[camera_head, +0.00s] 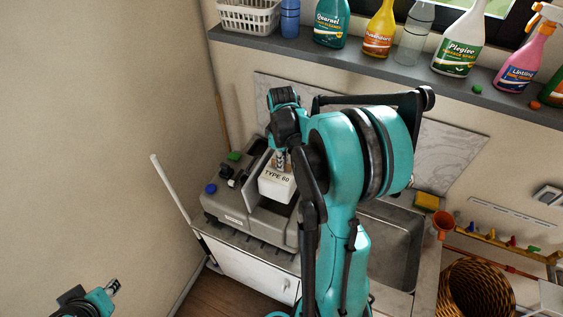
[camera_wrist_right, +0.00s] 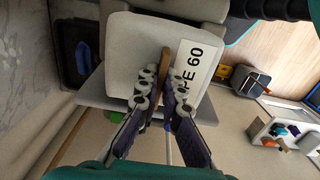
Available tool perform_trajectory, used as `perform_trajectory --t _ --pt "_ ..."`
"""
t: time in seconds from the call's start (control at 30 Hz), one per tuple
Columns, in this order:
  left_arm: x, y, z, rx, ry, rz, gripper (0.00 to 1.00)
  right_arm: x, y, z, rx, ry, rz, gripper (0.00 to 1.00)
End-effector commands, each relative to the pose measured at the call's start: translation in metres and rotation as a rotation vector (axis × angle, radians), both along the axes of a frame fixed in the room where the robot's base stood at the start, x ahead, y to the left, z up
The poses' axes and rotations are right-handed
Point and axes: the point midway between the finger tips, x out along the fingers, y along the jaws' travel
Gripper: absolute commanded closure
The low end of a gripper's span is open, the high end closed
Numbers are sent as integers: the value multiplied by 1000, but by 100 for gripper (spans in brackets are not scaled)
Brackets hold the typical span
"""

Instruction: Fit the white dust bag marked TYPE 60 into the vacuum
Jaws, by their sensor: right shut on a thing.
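The white dust bag (camera_head: 276,187), marked TYPE 60, hangs upright from my right gripper (camera_head: 281,160) at the grey vacuum (camera_head: 226,207). My right gripper is shut on the bag's brown tab, which shows between the fingers in the right wrist view (camera_wrist_right: 160,96). There the bag (camera_wrist_right: 140,50) fills the upper middle, with the label partly covered by a finger. The bag is over the vacuum's right part, beside a raised grey panel; I cannot tell how far its lower end is inside. My left gripper (camera_head: 113,287) is at the bottom left, away from the vacuum; its jaw opening is unclear.
The vacuum stands on a counter left of a metal sink (camera_head: 393,240). A shelf (camera_head: 400,72) with several spray bottles runs along the wall above. A yellow sponge (camera_head: 427,201), an orange cup (camera_head: 443,223) and a wicker basket (camera_head: 476,290) are to the right.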

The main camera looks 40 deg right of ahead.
Motion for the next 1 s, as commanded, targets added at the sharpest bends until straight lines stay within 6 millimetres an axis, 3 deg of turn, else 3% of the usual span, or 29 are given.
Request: perform_trajectory --t 0.53,1.0 --pt "0 0 -38 0 0 0 69 0 0 -43 0 0 0 100" --pt "0 0 -42 0 0 0 69 0 0 -48 0 0 0 100"
